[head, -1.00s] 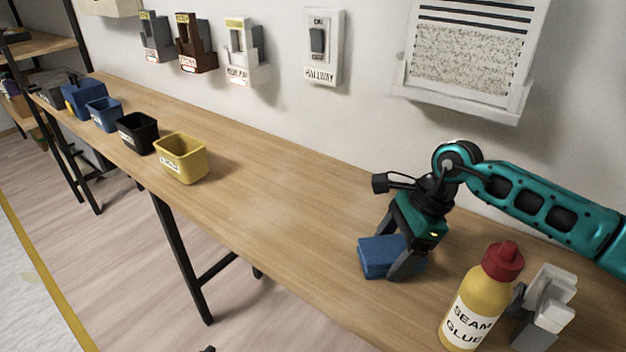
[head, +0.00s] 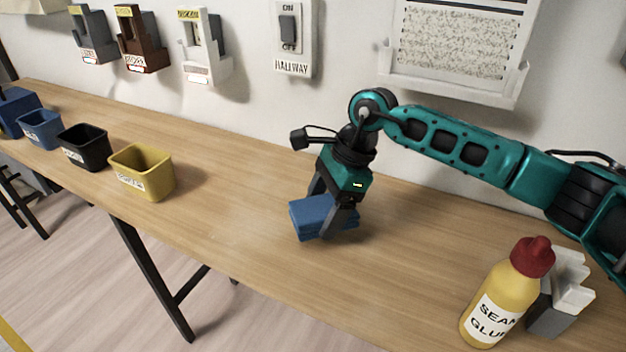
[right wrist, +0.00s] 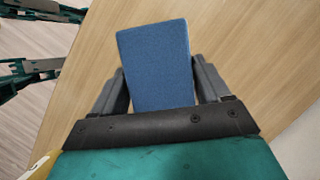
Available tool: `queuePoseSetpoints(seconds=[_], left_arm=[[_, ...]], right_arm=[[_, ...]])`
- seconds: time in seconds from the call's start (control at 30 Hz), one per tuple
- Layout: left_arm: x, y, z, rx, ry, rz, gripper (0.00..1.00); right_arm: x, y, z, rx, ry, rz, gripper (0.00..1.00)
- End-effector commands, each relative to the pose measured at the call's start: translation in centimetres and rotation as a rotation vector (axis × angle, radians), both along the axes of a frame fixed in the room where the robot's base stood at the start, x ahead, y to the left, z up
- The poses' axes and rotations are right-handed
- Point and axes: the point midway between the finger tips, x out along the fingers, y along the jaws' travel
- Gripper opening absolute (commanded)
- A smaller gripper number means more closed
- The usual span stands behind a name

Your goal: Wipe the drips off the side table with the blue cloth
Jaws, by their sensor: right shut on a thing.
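The blue cloth (head: 309,215) is a folded, layered pad on the wooden side table (head: 240,185). My right gripper (head: 330,225) points down and is shut on the cloth, with a finger on either side of it. In the right wrist view the cloth (right wrist: 157,65) sits between the two grey fingers, above or on the wood; contact is hard to tell there. I cannot make out clear drips on the tabletop. Any under the cloth or gripper are hidden. My left gripper does not show in the head view.
A yellow seam glue bottle (head: 505,295) with a red cap stands at the right, beside a grey-white holder (head: 562,295). A yellow bin (head: 142,172), a black bin (head: 84,147) and blue bins stand at the left. The wood between the yellow bin and the cloth is clear.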

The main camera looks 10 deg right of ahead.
Motion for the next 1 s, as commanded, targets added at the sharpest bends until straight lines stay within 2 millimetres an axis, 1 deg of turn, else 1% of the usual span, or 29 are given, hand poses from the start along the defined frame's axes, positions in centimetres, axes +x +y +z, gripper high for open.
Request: queuePoseSetpoints(seconds=[0.03,0.17,0.23,0.33,0.47,0.6,0.63,0.93,1.0], left_arm=[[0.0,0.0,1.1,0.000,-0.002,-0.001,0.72],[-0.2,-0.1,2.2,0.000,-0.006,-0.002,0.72],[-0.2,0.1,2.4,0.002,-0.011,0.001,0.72],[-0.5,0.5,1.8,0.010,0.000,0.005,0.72],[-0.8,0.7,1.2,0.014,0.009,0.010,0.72],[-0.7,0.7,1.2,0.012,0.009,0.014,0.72],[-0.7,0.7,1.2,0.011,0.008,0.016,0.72],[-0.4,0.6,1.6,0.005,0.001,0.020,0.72],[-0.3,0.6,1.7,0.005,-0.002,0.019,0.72]], right_arm=[[-0.1,-0.1,1.2,-0.002,0.004,-0.002,0.40],[0.0,-0.1,3.2,-0.003,0.003,-0.006,0.40],[0.0,-0.1,4.1,-0.002,0.004,-0.007,0.40],[0.0,-0.1,4.6,-0.003,0.005,-0.008,0.40],[0.0,-0.1,4.6,-0.003,0.005,-0.008,0.40],[0.0,-0.1,4.6,-0.003,0.005,-0.008,0.40],[0.0,-0.1,4.6,-0.003,0.005,-0.008,0.73],[0.0,-0.1,4.6,-0.002,0.005,-0.009,0.45],[0.0,-0.1,4.6,-0.002,0.005,-0.009,0.45]])
